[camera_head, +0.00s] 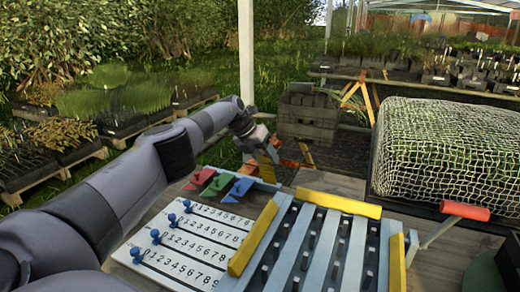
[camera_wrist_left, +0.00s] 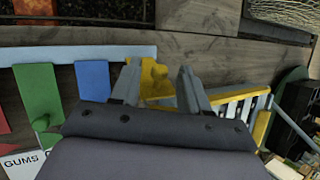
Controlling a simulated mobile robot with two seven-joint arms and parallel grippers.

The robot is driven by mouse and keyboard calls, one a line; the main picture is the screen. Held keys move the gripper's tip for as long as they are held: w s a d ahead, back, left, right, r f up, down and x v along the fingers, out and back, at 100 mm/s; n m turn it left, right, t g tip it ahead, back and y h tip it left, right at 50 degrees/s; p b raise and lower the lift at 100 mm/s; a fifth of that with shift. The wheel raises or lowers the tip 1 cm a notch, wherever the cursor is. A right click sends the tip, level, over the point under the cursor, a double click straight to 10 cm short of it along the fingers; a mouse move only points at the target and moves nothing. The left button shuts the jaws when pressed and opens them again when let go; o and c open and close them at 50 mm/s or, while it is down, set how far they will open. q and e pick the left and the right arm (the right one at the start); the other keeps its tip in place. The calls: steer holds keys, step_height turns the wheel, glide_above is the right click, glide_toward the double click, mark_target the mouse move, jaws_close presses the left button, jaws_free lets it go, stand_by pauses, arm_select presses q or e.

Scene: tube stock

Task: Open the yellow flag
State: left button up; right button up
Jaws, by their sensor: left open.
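The yellow flag (camera_wrist_left: 153,80) shows in the left wrist view between the two fingers of my open left gripper (camera_wrist_left: 158,74). Whether the fingers touch it I cannot tell. It is at the right end of a pale blue bar (camera_wrist_left: 75,52), beside a blue flag (camera_wrist_left: 92,80) and a green flag (camera_wrist_left: 38,92). In the head view my left gripper (camera_head: 266,152) is low over the bar's right end and hides most of that spot. The red flag (camera_head: 202,176), green flag (camera_head: 217,184) and blue flag (camera_head: 239,188) lie to its left. My right gripper is out of view.
A white number board (camera_head: 195,245) with blue pegs lies in front of the flags. A pale blue rack with yellow end bars (camera_head: 338,203) stands to its right. A red-handled bar (camera_head: 465,211) and a netted tray (camera_head: 445,155) are at the right. Grey crates (camera_head: 307,118) stand behind.

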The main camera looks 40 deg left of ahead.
arm_select(q)
steer(key=shift+p+v, duration=1)
steer(key=shift+v, duration=0.1)
steer(key=shift+s+a+r, duration=0.15)
steer(key=shift+r, duration=0.1)
steer(key=v, duration=0.4)
